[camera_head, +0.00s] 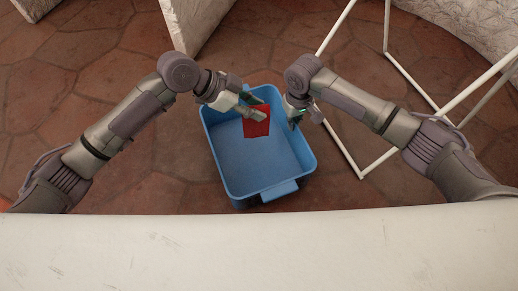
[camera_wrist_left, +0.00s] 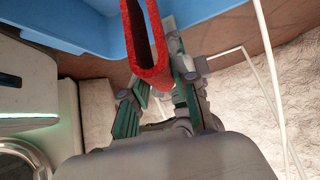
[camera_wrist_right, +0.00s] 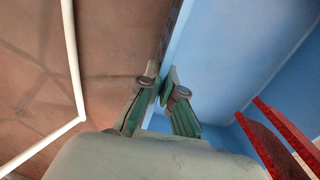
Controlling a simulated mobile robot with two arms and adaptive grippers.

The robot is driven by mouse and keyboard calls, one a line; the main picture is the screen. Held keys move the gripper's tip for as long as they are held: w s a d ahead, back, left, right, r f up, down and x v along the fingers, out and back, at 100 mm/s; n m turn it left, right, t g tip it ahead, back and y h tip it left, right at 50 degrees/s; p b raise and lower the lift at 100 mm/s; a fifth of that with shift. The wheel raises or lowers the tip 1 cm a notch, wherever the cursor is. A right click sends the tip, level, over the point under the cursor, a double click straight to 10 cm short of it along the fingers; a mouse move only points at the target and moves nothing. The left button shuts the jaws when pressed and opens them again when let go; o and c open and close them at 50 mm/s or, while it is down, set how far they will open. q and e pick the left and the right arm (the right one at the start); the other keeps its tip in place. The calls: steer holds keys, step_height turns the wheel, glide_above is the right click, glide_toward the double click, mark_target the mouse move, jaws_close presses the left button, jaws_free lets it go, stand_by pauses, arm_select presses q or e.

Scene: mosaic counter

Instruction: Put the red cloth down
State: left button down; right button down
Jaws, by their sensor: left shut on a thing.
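The red cloth (camera_head: 257,127) hangs folded from my left gripper (camera_head: 254,106), over the inside of the blue bin (camera_head: 243,187). In the left wrist view the cloth (camera_wrist_left: 155,73) makes a U-shaped fold, with its bend between the fingers of my left gripper (camera_wrist_left: 158,92). In the right wrist view the cloth (camera_wrist_right: 272,139) shows at the lower right, apart from my right gripper (camera_wrist_right: 164,88). My right gripper has a finger on each side of the bin's right wall; whether they press on it is unclear. I cannot tell whether the cloth touches the bin's bottom.
The bin stands on a brown tiled floor (camera_head: 130,165). A white tube frame (camera_head: 342,148) stands to its right. A pale block (camera_head: 196,22) is behind it. A white surface edge (camera_head: 250,245) runs across the front. The bin's front half looks empty.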

mark_target(248, 135)
arm_select(q)
step_height(248, 135, down, 13)
steer(key=n+t, duration=0.2)
steer(key=shift+s+a+r+n+y, duration=0.2)
steer(key=shift+n+y, duration=0.1)
steer(key=shift+n, duration=0.1)
steer(key=shift+f, duration=0.15)
steer(key=c, duration=0.9)
jaws_free()
steer(key=v, duration=1.2)
steer(key=shift+s, duration=0.15)
